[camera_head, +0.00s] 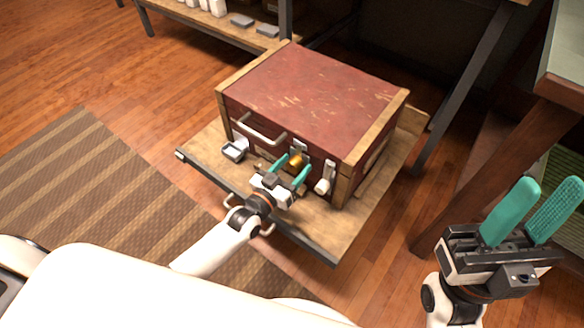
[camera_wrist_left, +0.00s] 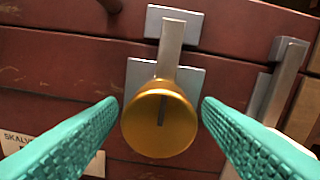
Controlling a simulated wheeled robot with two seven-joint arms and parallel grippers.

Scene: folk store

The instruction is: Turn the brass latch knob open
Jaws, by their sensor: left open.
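The brass latch knob (camera_head: 296,160) is on the front of a red case (camera_head: 310,95) with wooden edges. In the left wrist view the round knob (camera_wrist_left: 160,120) has an upright dark slot, and a grey metal latch bar (camera_wrist_left: 171,45) lies above it over two plates. My left gripper (camera_head: 291,168) is open in front of the knob. Its teal fingers stand on either side of the knob with gaps, and no contact shows. My right gripper (camera_head: 530,212) is open and empty at the lower right, away from the case.
The case stands on a wooden board (camera_head: 215,165) with a dark front edge. A grey handle (camera_head: 262,132), a padlock-like metal piece (camera_head: 235,150) and another latch (camera_head: 328,175) are at its front. A table (camera_head: 560,80) is at right. A striped rug lies left.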

